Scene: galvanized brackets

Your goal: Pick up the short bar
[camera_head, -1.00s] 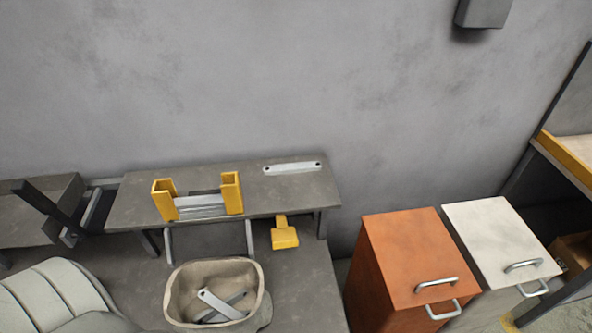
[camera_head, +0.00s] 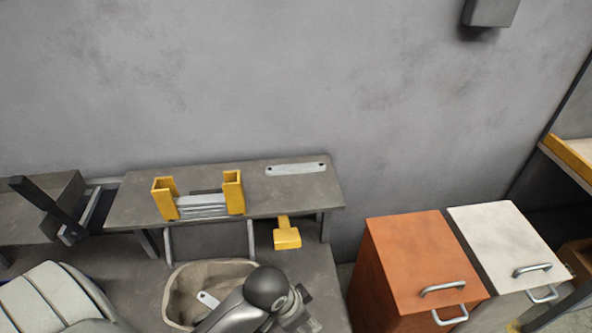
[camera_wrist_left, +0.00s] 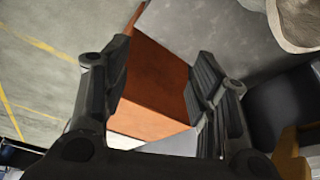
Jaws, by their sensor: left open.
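A flat light-grey bar (camera_head: 296,168) with a hole near each end lies on the right part of the raised shelf in the head view. Another grey bar (camera_head: 207,299) shows in the beige bin (camera_head: 185,284), partly hidden by my arm. I cannot tell from looks alone which is the short bar. My left arm crosses in front of the bin. In the left wrist view my left gripper (camera_wrist_left: 165,60) is open and empty, with the orange cabinet (camera_wrist_left: 155,85) seen beyond its fingers. The bin's rim (camera_wrist_left: 276,28) is at upper right there. My right gripper is not in view.
A yellow holder (camera_head: 233,190) with stacked grey bars stands on the shelf (camera_head: 135,208). The orange cabinet (camera_head: 415,250) and a white one (camera_head: 500,235) stand to the right. The wall is close behind.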

